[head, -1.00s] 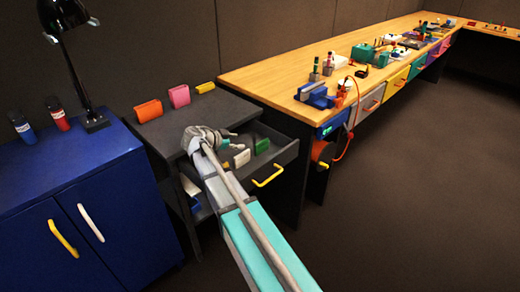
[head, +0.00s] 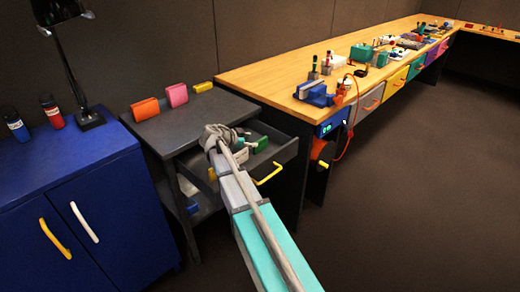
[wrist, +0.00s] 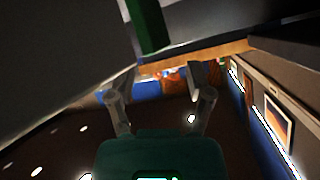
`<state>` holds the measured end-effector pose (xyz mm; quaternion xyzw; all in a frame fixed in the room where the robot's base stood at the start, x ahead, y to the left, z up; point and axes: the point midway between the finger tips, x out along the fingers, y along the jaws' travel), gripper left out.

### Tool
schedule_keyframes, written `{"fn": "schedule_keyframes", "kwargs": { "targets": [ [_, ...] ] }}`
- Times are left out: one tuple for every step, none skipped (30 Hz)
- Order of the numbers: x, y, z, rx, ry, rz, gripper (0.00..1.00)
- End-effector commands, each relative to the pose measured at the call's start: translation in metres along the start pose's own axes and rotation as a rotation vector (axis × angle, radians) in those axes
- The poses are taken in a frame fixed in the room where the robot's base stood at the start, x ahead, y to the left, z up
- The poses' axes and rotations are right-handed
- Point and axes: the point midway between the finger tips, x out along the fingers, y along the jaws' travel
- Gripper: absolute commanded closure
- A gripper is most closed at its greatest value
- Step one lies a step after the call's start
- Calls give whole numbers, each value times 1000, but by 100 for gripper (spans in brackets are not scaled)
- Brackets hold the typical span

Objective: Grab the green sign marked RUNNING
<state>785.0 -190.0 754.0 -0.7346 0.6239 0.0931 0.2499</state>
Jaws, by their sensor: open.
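The green sign (head: 261,144) stands in the open dark grey drawer. Its lettering is too small to read. My gripper (head: 246,136) is over the drawer, just left of the green sign in the head view. In the wrist view, a green block (wrist: 150,27), apparently the sign, is at the top, beyond the fingertips. The two fingers of my gripper (wrist: 158,82) are spread, with nothing between them. My wrist hides part of the drawer. I cannot tell whether a finger touches the sign.
The drawer has a yellow handle (head: 267,176). On the cabinet top (head: 190,120) stand orange (head: 145,109), pink (head: 177,95) and yellow (head: 203,87) blocks. A blue cabinet (head: 80,190) is at left, a wooden workbench (head: 300,75) at right. The floor at right is clear.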

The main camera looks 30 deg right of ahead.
Motion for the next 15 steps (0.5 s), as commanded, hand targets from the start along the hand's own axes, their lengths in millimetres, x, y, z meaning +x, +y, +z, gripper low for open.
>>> {"fn": "schedule_keyframes", "kwargs": {
  "targets": [
    [3, 0, 1, 0, 0, 0, 33],
    [4, 0, 1, 0, 0, 0, 33],
    [4, 0, 0, -1, 0, 0, 33],
    [4, 0, 0, -1, 0, -1, 33],
    [4, 0, 0, -1, 0, -1, 33],
    [4, 0, 0, -1, 0, -1, 33],
    [4, 0, 0, -1, 0, -1, 33],
    [3, 0, 0, -1, 0, -1, 33],
    [3, 0, 0, -1, 0, -1, 33],
    [3, 0, 0, -1, 0, -1, 33],
    [3, 0, 0, -1, 0, -1, 33],
    [4, 0, 0, -1, 0, -1, 33],
    [4, 0, 0, -1, 0, -1, 33],
    [5, 0, 0, -1, 0, -1, 33],
    [6, 0, 1, -1, 0, -1, 33]
  ]
}}
